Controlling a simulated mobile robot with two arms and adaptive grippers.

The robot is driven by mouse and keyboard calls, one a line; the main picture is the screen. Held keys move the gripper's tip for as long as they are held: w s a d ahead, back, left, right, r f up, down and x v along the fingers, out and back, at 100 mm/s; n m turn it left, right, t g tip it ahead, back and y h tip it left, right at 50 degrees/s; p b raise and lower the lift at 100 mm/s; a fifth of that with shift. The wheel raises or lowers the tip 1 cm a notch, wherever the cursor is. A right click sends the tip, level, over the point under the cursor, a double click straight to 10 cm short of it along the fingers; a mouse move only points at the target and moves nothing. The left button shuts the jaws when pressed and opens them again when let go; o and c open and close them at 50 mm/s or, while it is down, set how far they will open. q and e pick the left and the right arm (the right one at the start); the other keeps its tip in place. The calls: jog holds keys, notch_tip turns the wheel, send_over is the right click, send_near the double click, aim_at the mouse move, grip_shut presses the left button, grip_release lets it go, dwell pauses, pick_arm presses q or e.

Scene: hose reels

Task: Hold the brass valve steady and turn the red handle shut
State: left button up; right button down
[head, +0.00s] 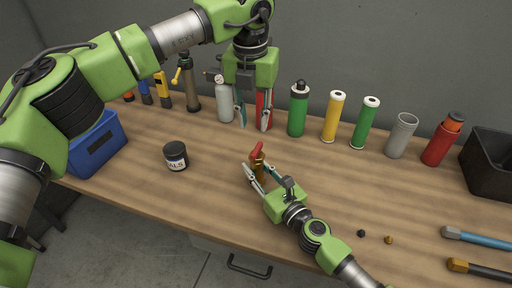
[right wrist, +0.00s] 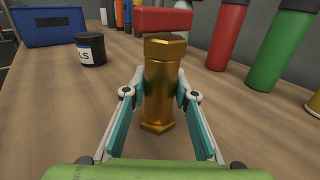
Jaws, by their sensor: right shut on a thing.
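The brass valve (head: 259,170) stands near the middle of the table, and it also shows upright in the right wrist view (right wrist: 159,85). My left gripper (head: 253,126) points down, behind and above the handle. Its fingers are apart, with nothing held between them.
Several cylinders, among them a green one (head: 298,110) and a yellow one (head: 333,116), stand along the back. A blue bin (head: 97,147) and a black jar (head: 175,156) are at left. A black bin (head: 488,165) and tools (head: 478,238) are at right.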

aim_at(257, 148)
pick_arm(q)
jog(key=shift+s+a+r+m+t+h, duration=0.5)
jog(key=shift+s+r+m+t+h, duration=0.3)
jog(key=shift+s+t, duration=0.75)
jog(key=x, duration=1.1)
jog(key=shift+s+f, duration=0.2)
jog(key=shift+f, duration=0.25)
grip_shut()
